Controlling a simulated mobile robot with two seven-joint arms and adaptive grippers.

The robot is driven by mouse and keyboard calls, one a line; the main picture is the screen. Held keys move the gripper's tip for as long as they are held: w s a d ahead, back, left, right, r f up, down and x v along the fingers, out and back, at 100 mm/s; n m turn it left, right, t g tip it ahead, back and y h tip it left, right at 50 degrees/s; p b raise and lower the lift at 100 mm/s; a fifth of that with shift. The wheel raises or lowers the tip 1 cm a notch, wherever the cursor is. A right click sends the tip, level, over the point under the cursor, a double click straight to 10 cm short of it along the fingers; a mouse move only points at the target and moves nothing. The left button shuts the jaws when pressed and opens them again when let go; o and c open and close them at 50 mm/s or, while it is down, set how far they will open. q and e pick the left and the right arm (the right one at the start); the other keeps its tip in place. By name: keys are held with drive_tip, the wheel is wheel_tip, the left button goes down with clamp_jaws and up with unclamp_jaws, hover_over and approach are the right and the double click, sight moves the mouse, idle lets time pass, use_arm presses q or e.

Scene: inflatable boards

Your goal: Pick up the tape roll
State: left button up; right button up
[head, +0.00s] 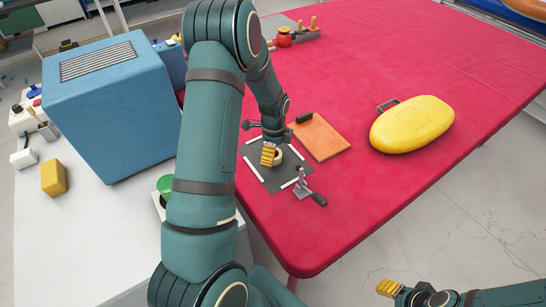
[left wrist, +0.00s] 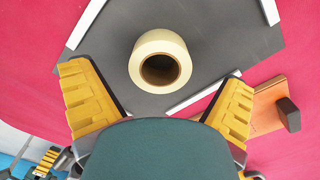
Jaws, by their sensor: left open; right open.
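The tape roll (left wrist: 160,61) is cream coloured with a brown core. In the left wrist view it lies on a dark grey mat (left wrist: 213,40) with white edge strips, its hole facing the camera. In the head view the tape roll (head: 278,156) is partly hidden behind my left gripper (head: 269,155), which hangs over the mat. In the left wrist view my left gripper (left wrist: 160,100) is open, its yellow fingers spread to either side and below the roll, with nothing between them. My right gripper (head: 388,289) is open at the bottom right of the head view, away from the table, and empty.
The mat lies on a red table (head: 360,195). Close by are an orange board (head: 322,139) with a dark block and a grey clamp-like tool (head: 306,187). A yellow case (head: 412,125) lies further right. A blue box (head: 110,105) stands left.

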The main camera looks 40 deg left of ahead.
use_arm(q)
wheel_tip(320, 180, down, 2)
drive_tip(key=shift+f, duration=0.15)
drive_tip(key=c, duration=1.3)
